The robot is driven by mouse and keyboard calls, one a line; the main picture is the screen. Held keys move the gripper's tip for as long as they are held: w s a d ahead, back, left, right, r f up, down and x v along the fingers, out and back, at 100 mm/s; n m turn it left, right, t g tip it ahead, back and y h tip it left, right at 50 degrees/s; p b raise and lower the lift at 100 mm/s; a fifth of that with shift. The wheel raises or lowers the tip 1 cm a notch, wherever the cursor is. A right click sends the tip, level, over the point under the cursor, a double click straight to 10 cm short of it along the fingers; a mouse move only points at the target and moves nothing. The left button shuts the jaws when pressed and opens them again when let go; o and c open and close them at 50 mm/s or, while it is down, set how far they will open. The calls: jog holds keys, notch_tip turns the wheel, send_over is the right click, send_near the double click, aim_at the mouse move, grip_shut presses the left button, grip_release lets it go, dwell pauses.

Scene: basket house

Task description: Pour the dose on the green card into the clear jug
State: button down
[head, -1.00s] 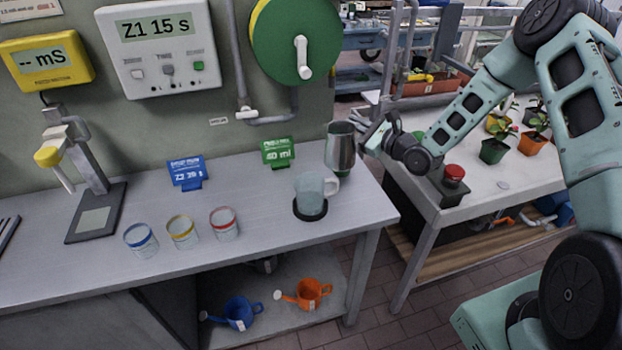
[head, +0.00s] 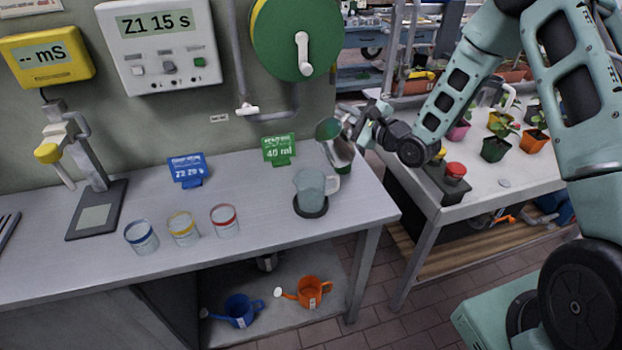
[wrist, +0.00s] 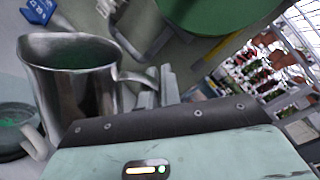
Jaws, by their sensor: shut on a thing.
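The green card (head: 279,150) stands on the bench and reads 40 ml. The clear jug (head: 312,190), with a handle on its right, stands upright on a dark round pad (head: 312,211). My gripper (head: 362,130) is shut on the handle of a steel pitcher (head: 337,144), held above and behind the jug's right side. The pitcher is tilted, its mouth toward the left, and green shows inside. In the wrist view, the pitcher (wrist: 75,90) shows a green content and the jug (wrist: 20,130) is partly visible at left. I see no stream between them.
A blue card (head: 187,171) and three small cups with blue (head: 141,237), yellow (head: 182,228) and red (head: 224,220) rims stand left of the jug. A meter stand (head: 95,190) is further left. A red button (head: 455,172) and potted plants are on the right table.

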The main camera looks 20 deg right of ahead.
aim_at(327, 119)
jog(key=a+n, duration=0.1)
jog(key=a+b, duration=0.1)
jog(key=s+a+n, duration=0.1)
jog(key=shift+s+r+n, duration=0.1)
jog(key=shift+r+n, duration=0.2)
jog(key=shift+r, duration=0.05)
jog(key=shift+s+a+f+n+b, duration=0.1)
jog(key=shift+s+a+n+b, duration=0.25)
jog(key=shift+a+n+b, duration=0.6)
jog(key=shift+s+a+n+b, duration=0.1)
jog(key=shift+s+a+n, duration=0.35)
jog(key=shift+n, duration=1)
jog(key=shift+a+r, duration=0.2)
jog(key=shift+a, duration=0.05)
jog(key=shift+s+a+r+n+p, duration=0.25)
jog(key=shift+a+r+n+p, duration=0.15)
jog(key=shift+n, duration=0.5)
jog(key=shift+w, duration=0.1)
jog(key=shift+w+d+f+b, duration=0.15)
jog(key=shift+w+d+b, duration=0.15)
jog(key=shift+w+d, duration=0.4)
jog(key=shift+s+d+f+n+b, duration=0.1)
jog(key=shift+s+d+n+b, duration=0.05)
jog(key=shift+d+n+b, duration=0.2)
